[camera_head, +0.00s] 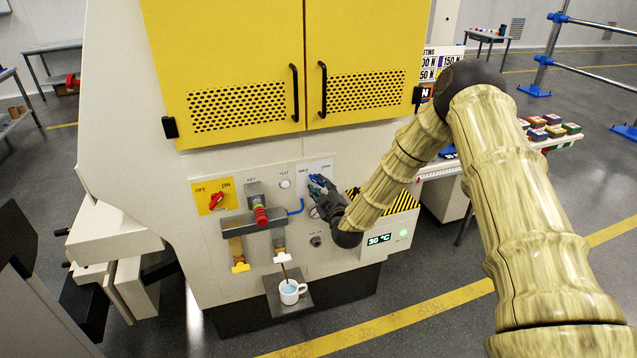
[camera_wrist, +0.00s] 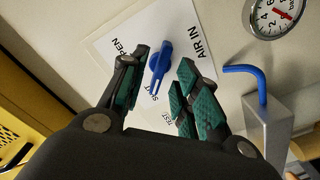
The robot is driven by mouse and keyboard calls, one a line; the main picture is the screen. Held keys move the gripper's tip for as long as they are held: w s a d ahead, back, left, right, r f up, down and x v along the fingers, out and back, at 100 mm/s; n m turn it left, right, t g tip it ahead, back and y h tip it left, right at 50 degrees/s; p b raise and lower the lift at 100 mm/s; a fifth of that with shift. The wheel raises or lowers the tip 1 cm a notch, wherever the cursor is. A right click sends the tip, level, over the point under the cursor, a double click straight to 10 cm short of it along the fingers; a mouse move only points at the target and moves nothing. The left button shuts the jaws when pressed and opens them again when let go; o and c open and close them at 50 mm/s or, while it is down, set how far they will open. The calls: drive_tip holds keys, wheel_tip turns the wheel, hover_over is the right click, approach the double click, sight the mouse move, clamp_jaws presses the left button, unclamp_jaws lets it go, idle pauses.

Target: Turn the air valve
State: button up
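The air valve is a blue lever handle (camera_wrist: 162,60) on a white plate (camera_wrist: 105,42) marked AIR IN, OPEN and SHUT. In the wrist view its narrow end points down toward the SHUT word. My gripper (camera_wrist: 163,66) is open, with one green-padded finger on each side of the handle. Gaps show between the handle and both fingers. In the head view my gripper (camera_head: 318,186) is close to the panel at the plate (camera_head: 313,168), and its fingers cover most of the valve.
A pressure gauge (camera_wrist: 276,14) and a blue pipe (camera_wrist: 245,69) sit beside the plate. Yellow cabinet doors (camera_head: 222,45) are above.

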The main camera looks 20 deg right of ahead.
drive_tip(key=shift+w, duration=1.05)
drive_tip(key=shift+c, duration=0.4)
clamp_jaws()
